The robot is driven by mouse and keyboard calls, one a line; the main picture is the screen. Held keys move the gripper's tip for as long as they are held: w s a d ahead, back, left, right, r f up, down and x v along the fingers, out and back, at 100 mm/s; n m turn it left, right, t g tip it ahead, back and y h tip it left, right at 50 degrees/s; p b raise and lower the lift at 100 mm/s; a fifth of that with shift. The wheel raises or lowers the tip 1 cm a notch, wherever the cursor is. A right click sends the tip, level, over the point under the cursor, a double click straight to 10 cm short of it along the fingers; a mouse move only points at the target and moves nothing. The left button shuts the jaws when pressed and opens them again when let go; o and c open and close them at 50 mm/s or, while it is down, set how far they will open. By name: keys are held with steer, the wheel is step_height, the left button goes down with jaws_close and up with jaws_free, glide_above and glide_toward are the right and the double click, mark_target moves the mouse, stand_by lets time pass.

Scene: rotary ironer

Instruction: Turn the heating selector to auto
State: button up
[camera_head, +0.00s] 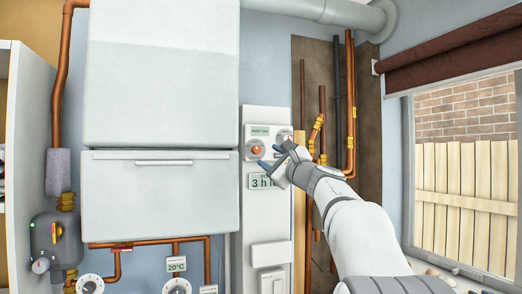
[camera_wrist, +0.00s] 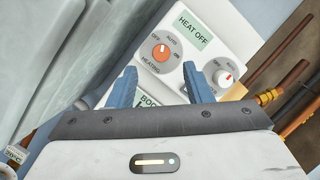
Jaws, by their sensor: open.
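A second dial (camera_wrist: 224,78) sits right of the selector, close to one finger. A lower display (camera_head: 263,181) is under the gripper. The white boiler (camera_head: 160,195) stands left of the panel, and copper pipes (camera_head: 350,100) run on the right.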

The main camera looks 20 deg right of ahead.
mark_target(258, 150)
steer(key=p+x, duration=0.2)
steer(key=x, duration=0.3)
steer(key=shift+w+d+r+p, duration=0.1)
steer(key=shift+w+p, duration=0.15)
steer(key=shift+p, duration=0.1)
steer(key=shift+w, duration=0.55)
